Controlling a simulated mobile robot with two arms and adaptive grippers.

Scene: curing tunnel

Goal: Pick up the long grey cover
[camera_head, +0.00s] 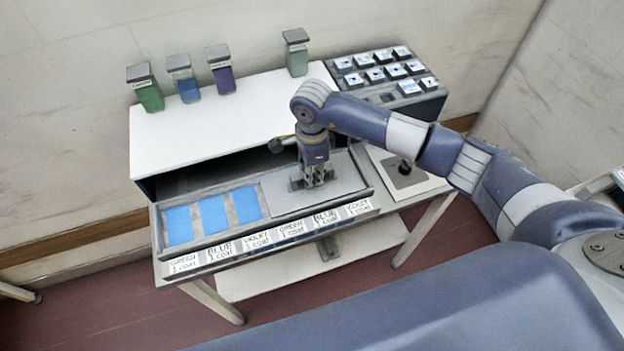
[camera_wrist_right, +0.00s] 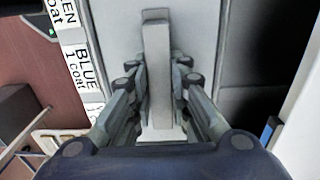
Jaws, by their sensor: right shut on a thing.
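The long grey cover (camera_head: 345,172) lies flat over the right part of the long tray at the front of the table. It has a raised grey handle bar (camera_wrist_right: 157,75) in its middle. My right gripper (camera_head: 314,180) points down at the cover and is shut on that handle, with a finger on each side of it in the right wrist view (camera_wrist_right: 158,95). I cannot tell any gap between the cover and the tray. My left gripper is not in view.
Three blue panels (camera_head: 213,217) show in the tray's uncovered left part. Labels (camera_head: 285,233) line its front. A white tunnel housing (camera_head: 215,125) stands behind, with several lidded bottles (camera_head: 220,72) on top. A button panel (camera_head: 385,72) and a knob (camera_head: 405,167) are at right.

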